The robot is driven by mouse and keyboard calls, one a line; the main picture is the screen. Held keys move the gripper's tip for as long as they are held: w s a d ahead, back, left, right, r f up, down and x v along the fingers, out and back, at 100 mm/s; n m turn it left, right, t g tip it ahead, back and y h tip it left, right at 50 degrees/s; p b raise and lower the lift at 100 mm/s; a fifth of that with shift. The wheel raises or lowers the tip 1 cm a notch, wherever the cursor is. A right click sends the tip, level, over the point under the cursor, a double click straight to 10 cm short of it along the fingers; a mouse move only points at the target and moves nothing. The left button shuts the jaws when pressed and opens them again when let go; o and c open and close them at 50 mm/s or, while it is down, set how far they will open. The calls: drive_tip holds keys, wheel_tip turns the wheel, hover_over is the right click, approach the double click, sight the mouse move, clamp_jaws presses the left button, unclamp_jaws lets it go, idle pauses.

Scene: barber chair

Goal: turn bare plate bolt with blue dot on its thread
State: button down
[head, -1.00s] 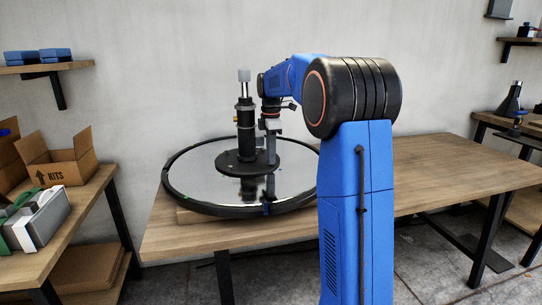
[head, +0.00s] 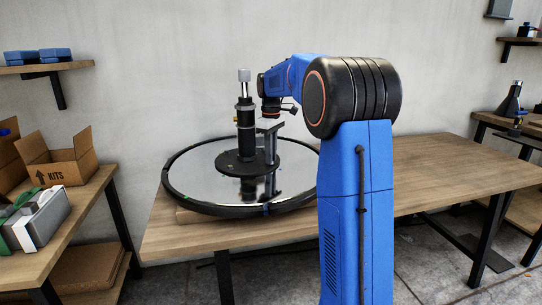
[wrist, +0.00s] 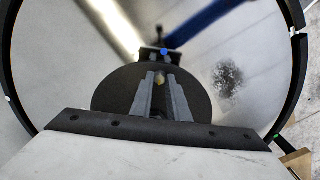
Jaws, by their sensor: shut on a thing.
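The chair base is a large shiny disc (head: 200,180) with a black rim, lying on the table. A round black plate (head: 231,165) is on it, with a black column (head: 246,130) standing up from the plate. My gripper (head: 271,162) reaches down to the plate beside the column, on its right. In the wrist view my gripper's two grey fingers (wrist: 160,80) are close together over the black plate, shut on a small tan bolt head (wrist: 159,77). The bolt's thread is hidden. A blue spot (wrist: 164,51) shows beyond the fingertips; I cannot tell whether it belongs to a bolt.
The wooden table (head: 440,170) is clear to the right. The upright column stands close to my wrist. A side bench at left holds an open cardboard box (head: 60,160) and a grey-white bin (head: 40,222). Shelves hang on the wall at both sides.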

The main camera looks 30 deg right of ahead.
drive_tip(key=m, duration=0.4)
drive_tip(key=shift+m, duration=0.4)
drive_tip(key=m, duration=0.3)
drive_tip(key=shift+m, duration=0.3)
drive_tip(key=m, duration=0.4)
drive_tip(key=shift+m, duration=0.3)
drive_tip(key=m, duration=0.3)
drive_tip(key=shift+m, duration=0.3)
drive_tip(key=m, duration=0.4)
drive_tip(key=shift+r, duration=0.1)
drive_tip(key=m, duration=0.7)
drive_tip(key=shift+m, duration=2.2)
